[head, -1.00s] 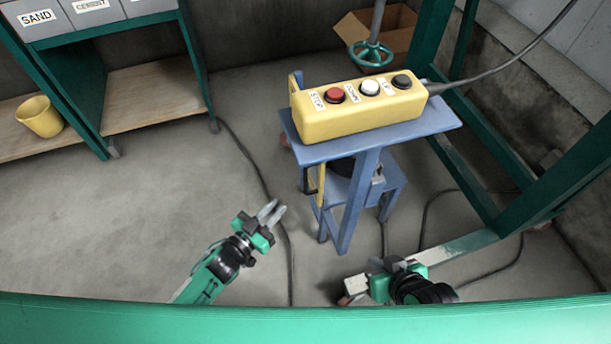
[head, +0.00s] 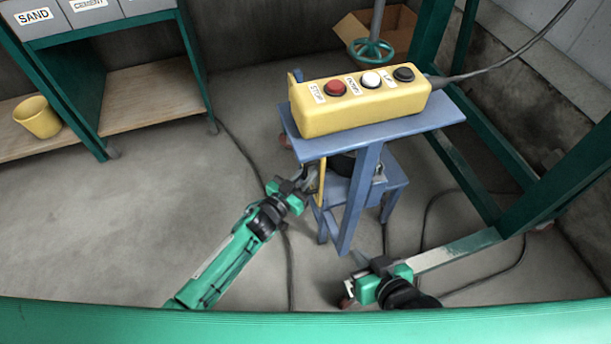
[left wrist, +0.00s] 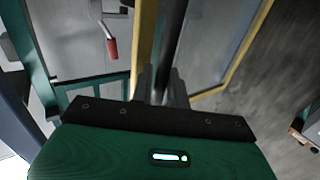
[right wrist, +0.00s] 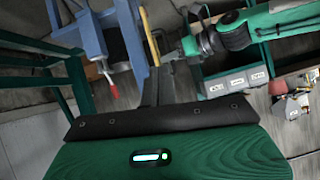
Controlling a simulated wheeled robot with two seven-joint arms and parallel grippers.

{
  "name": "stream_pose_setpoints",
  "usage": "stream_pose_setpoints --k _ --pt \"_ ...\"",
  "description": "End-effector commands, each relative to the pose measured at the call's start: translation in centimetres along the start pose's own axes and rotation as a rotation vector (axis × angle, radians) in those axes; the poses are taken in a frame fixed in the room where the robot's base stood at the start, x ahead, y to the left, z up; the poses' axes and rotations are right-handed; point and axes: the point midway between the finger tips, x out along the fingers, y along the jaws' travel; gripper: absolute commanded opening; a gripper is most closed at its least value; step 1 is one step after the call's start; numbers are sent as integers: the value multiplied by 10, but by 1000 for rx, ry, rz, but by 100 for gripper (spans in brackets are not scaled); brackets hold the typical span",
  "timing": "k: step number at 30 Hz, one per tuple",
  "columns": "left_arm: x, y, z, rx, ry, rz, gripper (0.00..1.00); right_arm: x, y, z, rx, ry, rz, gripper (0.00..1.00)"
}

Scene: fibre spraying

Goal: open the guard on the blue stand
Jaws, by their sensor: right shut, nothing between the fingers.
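The blue stand (head: 366,190) stands in the middle of the head view. Its guard has a yellow frame (head: 322,183) on the left side, below the stand's top. In the left wrist view the yellow frame (left wrist: 238,62) surrounds a see-through panel, with a dark bar-like handle (left wrist: 172,40) in front. My left gripper (head: 305,178) is at the guard; its fingers (left wrist: 164,88) lie close on both sides of the handle and look shut on it. My right gripper (head: 360,268) is low, right of the stand, shut and empty.
A yellow box (head: 360,98) with three buttons lies on the stand's top. A red-gripped lever (left wrist: 110,46) shows beyond the guard. A green frame (head: 470,165) stands at right, a shelf with a yellow pot (head: 38,118) at left.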

Motion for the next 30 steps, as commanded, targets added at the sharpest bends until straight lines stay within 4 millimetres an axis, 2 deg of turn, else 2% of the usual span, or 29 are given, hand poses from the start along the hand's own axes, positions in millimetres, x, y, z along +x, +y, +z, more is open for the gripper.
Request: stream_pose_setpoints --k 6,7,9,10,21,30 --pt "0 0 0 0 0 0 17 0 0 0 0 1 -1 0" --pt "0 0 0 0 0 0 15 0 0 0 0 1 -1 0" --pt "0 0 0 0 0 0 1 0 0 0 0 1 -1 0" --pt "0 0 0 0 0 0 0 0 0 0 0 1 -1 0" --pt "-4 -4 -1 2 0 15 0 -1 0 0 -1 -14 1 0" --pt "-28 -29 -2 8 -3 106 0 -14 18 3 -2 -143 48 0"
